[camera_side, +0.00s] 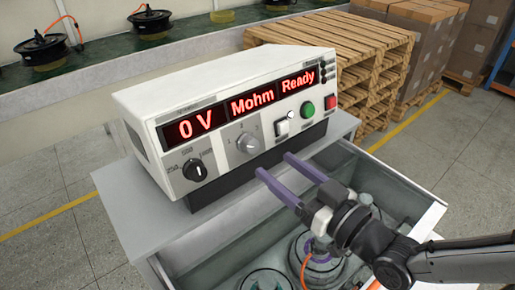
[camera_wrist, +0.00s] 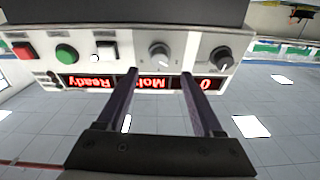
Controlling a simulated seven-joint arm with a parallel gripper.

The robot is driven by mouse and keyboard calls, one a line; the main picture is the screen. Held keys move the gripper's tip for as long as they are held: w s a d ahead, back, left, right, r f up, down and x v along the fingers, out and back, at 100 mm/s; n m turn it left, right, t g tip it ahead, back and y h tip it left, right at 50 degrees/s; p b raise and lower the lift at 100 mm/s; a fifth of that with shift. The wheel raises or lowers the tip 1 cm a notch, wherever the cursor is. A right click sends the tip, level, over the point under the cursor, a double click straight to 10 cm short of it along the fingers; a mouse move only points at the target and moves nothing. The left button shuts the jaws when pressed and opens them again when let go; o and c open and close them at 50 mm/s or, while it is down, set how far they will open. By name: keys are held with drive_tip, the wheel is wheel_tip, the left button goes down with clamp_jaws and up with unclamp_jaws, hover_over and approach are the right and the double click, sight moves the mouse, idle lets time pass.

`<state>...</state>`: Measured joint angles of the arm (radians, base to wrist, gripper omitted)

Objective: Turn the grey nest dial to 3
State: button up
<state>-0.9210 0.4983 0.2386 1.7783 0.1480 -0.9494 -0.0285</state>
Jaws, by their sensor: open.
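The grey nest dial (camera_side: 248,144) is on the front panel of a white tester (camera_side: 205,97), with small marks around it. Its pointer setting is too small to read. In the wrist view, which is upside down, the grey dial (camera_wrist: 159,55) shows between and beyond my fingertips. My gripper (camera_side: 274,163) is open, with two purple fingers pointing at the panel, below and right of the dial in the side view. In the wrist view my gripper (camera_wrist: 160,73) has nothing between its fingers, and they appear apart from the dial.
A black dial (camera_side: 195,171) sits left of the grey one. A white switch (camera_side: 282,127), green button (camera_side: 307,109) and red button (camera_side: 330,102) are to its right. The display reads "0 V Mohm Ready". An open drawer (camera_side: 394,180) with motor parts lies below my gripper.

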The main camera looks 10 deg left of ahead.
sight(254, 148)
drive_tip(key=x, duration=0.7)
clamp_jaws()
idle(0.3)
